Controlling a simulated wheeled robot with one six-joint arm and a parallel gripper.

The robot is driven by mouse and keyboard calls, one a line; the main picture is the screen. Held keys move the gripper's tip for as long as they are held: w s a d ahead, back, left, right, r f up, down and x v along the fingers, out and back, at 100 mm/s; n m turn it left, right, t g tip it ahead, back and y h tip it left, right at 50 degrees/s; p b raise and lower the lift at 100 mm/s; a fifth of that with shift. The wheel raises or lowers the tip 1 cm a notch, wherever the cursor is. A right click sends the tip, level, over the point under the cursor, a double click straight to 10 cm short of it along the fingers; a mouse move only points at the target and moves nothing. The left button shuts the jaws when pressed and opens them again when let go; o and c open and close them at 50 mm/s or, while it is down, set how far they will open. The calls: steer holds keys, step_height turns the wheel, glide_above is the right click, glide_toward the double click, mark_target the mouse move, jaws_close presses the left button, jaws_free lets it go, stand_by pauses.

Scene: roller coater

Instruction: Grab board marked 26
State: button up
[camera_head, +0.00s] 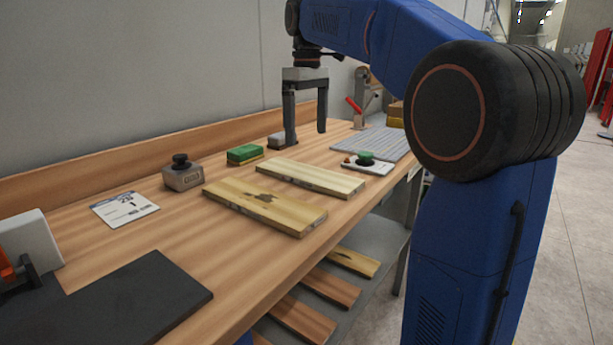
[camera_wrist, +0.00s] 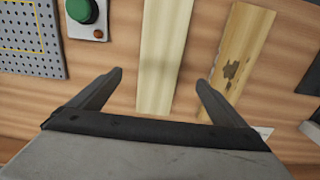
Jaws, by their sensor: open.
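Two pale wooden boards lie side by side on the workbench. The plain board (camera_head: 311,178) is the farther one in the head view, and the board with dark knots (camera_head: 264,205) lies nearer. No number 26 is readable on either. My gripper (camera_head: 306,138) is open and empty, pointing down above the bench behind the plain board. In the wrist view my gripper (camera_wrist: 160,80) has its fingers spread to either side of the plain board (camera_wrist: 164,50), with the knotted board (camera_wrist: 240,55) beyond the right finger. I cannot tell the height left between fingertips and board.
A green-topped block (camera_head: 244,154), a grey box with a black knob (camera_head: 182,174) and a printed card (camera_head: 125,208) lie around the boards. A green button box (camera_head: 366,163) and perforated grey plate (camera_head: 372,143) are at the right. More boards (camera_head: 330,287) lie on the lower shelf.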

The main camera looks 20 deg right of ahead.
mark_target(307, 172)
step_height(307, 172, down, 11)
steer(key=shift+r, duration=0.15)
stand_by(0.4)
steer(key=c, duration=1.3)
